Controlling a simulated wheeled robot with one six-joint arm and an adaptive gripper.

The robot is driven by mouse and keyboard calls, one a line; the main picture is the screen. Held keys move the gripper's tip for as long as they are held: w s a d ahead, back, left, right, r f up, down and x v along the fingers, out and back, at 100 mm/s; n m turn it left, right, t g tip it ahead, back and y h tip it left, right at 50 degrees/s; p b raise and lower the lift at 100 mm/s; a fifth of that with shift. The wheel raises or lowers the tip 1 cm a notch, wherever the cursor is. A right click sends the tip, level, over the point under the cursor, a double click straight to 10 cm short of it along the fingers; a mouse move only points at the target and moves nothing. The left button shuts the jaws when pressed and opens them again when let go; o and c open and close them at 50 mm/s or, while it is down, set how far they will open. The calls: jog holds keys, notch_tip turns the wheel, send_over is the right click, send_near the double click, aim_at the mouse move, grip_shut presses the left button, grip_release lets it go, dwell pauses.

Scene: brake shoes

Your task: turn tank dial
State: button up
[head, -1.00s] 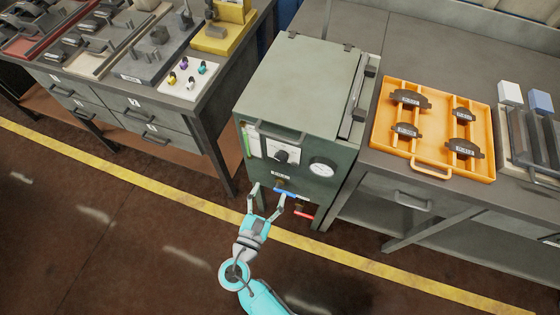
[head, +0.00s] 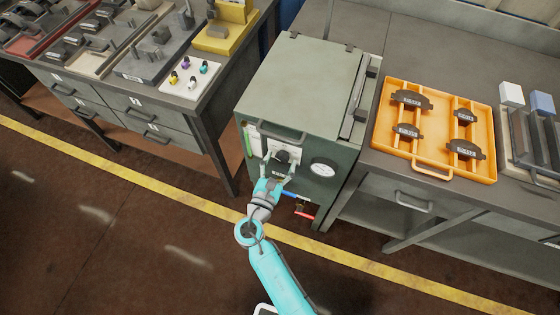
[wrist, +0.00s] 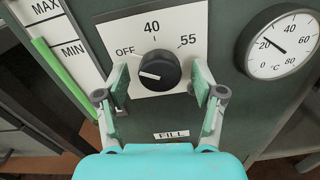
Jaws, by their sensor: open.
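The tank (head: 300,95) is a grey-green box with a closed lid, standing between two benches. Its black dial (wrist: 160,70) sits on a white plate (wrist: 187,20) marked OFF, 40 and 55. The dial's white pointer line points left, a little below the OFF mark. The dial also shows in the head view (head: 282,157), partly behind my gripper. My gripper (wrist: 163,88) is open, with one finger on each side of the dial. Clear gaps show between the fingers and the dial in the wrist view. My gripper also shows in the head view (head: 278,167).
A round gauge (wrist: 281,45) in °C reads about 20, right of the dial. A green level strip (wrist: 62,70) is on the left. Blue (head: 289,194) and red (head: 305,215) handles are below. An orange tray (head: 432,172) with dark brake shoes lies on the right bench.

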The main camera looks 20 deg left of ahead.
jog(key=c, duration=1.1)
jog(key=shift+c, duration=0.2)
jog(key=shift+m, duration=0.5)
jog(key=m, duration=0.4)
jog(key=shift+m, duration=0.4)
jog(key=m, duration=1.2)
jog(key=shift+m, duration=0.3)
jog(key=m, duration=0.5)
jog(key=shift+m, duration=0.4)
